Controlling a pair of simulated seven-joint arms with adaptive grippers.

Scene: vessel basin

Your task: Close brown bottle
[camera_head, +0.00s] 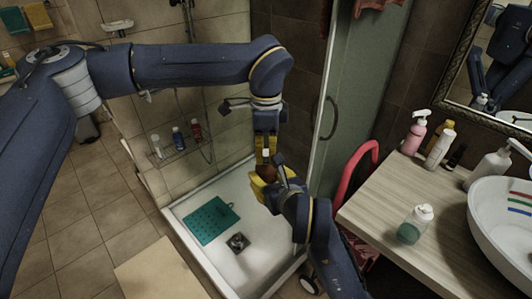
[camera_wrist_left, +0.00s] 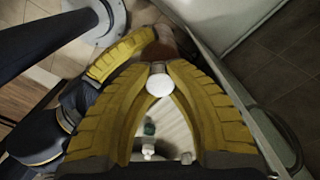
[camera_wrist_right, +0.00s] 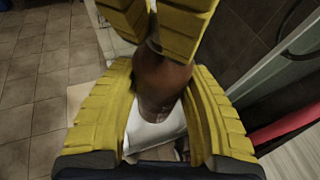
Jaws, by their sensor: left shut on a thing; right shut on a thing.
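The brown bottle (camera_wrist_right: 162,78) is gripped between the yellow fingers of my right gripper (camera_wrist_right: 160,68); in the head view a little of the bottle (camera_head: 270,173) shows above the shower tray. My left gripper (camera_head: 266,152) points down from above, shut on the white cap (camera_wrist_left: 160,86). In the left wrist view the cap sits between the fingertips, with the brown bottle (camera_wrist_left: 160,50) just beyond it. The left fingers (camera_wrist_right: 160,22) show at the bottle's top in the right wrist view. Whether cap and bottle neck touch is hidden by the fingers.
Both grippers are over the white shower tray (camera_head: 262,262), which holds a teal mat (camera_head: 208,220). A glass door (camera_head: 350,100) and a red chair (camera_head: 352,180) are close on the right. A counter (camera_head: 385,190) carries several bottles and a basin (camera_head: 505,215).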

